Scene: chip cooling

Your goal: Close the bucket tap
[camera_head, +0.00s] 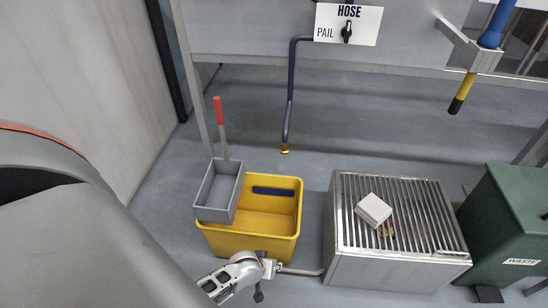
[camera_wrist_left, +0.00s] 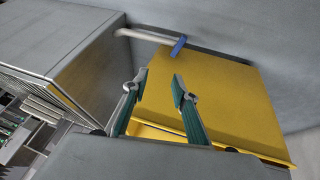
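The yellow bucket (camera_head: 285,222) stands on the floor; its yellow wall (camera_wrist_left: 215,95) fills the middle of the left wrist view. A grey pipe (camera_head: 303,271) runs from the bucket's front toward the grated box. In the left wrist view a blue lever (camera_wrist_left: 178,47) sits at the end of this pipe (camera_wrist_left: 145,36), against the bucket; it looks like the bucket tap. My left gripper (camera_wrist_left: 157,88) is open and empty, its fingertips apart, with the lever beyond them. In the head view the left gripper (camera_head: 264,268) is at the bucket's front and hides the tap. My right gripper is out of view.
A grey wringer (camera_head: 220,190) with a red-ended handle sits on the bucket's left. A grated metal box (camera_head: 395,262) stands to its right, with a pale block (camera_head: 374,210) on top. A green waste bin (camera_head: 505,225) is farther right. A hose (camera_head: 289,110) hangs behind the bucket.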

